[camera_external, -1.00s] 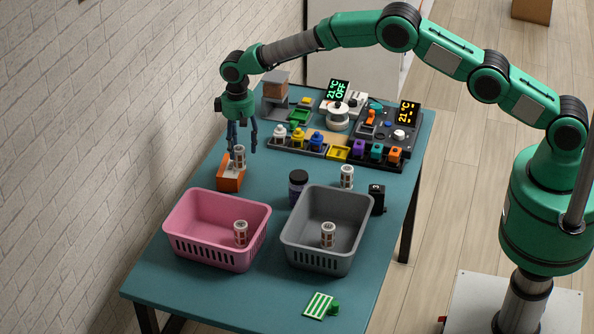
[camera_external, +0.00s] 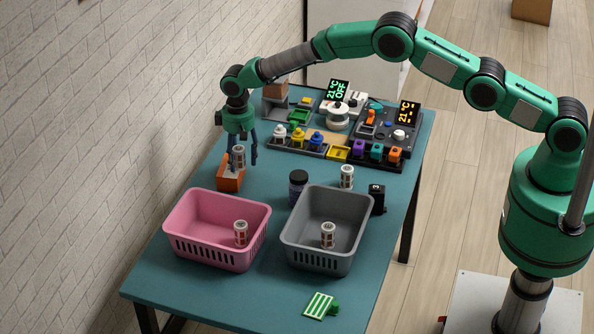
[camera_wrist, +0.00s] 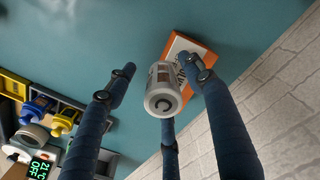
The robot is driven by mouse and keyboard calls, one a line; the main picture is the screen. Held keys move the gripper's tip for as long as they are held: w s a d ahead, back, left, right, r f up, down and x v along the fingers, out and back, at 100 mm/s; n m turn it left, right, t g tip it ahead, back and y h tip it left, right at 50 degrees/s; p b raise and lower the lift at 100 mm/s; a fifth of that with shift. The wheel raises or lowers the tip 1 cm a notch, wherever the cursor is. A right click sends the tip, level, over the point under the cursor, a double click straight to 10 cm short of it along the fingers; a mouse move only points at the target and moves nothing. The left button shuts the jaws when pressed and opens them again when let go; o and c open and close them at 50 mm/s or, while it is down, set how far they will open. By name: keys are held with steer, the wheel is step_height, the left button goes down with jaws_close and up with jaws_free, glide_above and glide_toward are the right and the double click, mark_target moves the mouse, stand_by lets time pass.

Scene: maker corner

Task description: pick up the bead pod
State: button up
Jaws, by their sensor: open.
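A white pod with brownish window panels (camera_external: 239,160) stands upright at the orange block (camera_external: 230,181), apparently on it, near the table's left edge. My gripper (camera_external: 242,153) points down over this pod, open, with its dark blue fingers around it and gaps between. In the wrist view the pod (camera_wrist: 162,92) shows its round white end between the fingers, with the orange block (camera_wrist: 204,50) behind it. Similar pods stand in the pink basket (camera_external: 190,241), in the grey basket (camera_external: 305,255), and on the table (camera_external: 347,176). I cannot tell their contents.
A dark lidded jar (camera_external: 298,188) and a small black box (camera_external: 377,198) stand near the grey basket. Coloured bottles and device panels (camera_external: 392,120) fill the table's far end. A green striped card (camera_external: 320,305) lies in front. The brick wall (camera_external: 90,120) runs close on the left.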

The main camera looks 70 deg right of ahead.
mark_target(241, 149)
steer(key=shift+f, duration=0.4)
steer(key=c, duration=1.3)
jaws_close()
steer(key=shift+r, duration=0.1)
steer(key=shift+r+p, duration=0.35)
steer(key=shift+r, duration=4.6)
